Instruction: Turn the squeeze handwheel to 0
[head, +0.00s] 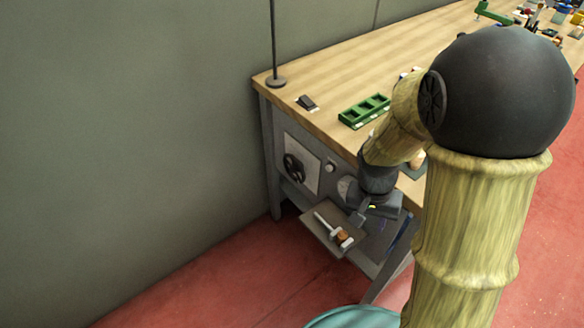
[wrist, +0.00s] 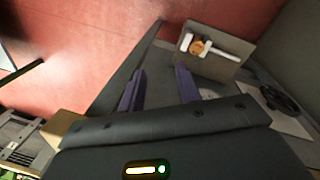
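A black handwheel (head: 294,168) is mounted on a pale panel (head: 303,152) on the front of the workbench, at its left end. It also shows at the right in the wrist view (wrist: 280,98). Its markings are too small to read, so I cannot tell its setting. My gripper (head: 360,212) is in front of the bench, to the right of the handwheel and apart from it. In the wrist view its two purple fingers (wrist: 159,74) are spread with nothing between them.
A small shelf (head: 314,222) juts from the bench front below the handwheel, holding a white T-shaped piece (head: 328,226) and a brown cork-like piece (head: 342,236). A green tray (head: 364,111) and a black block (head: 307,102) are on the benchtop (head: 330,75). Red floor (head: 230,285) is clear at left.

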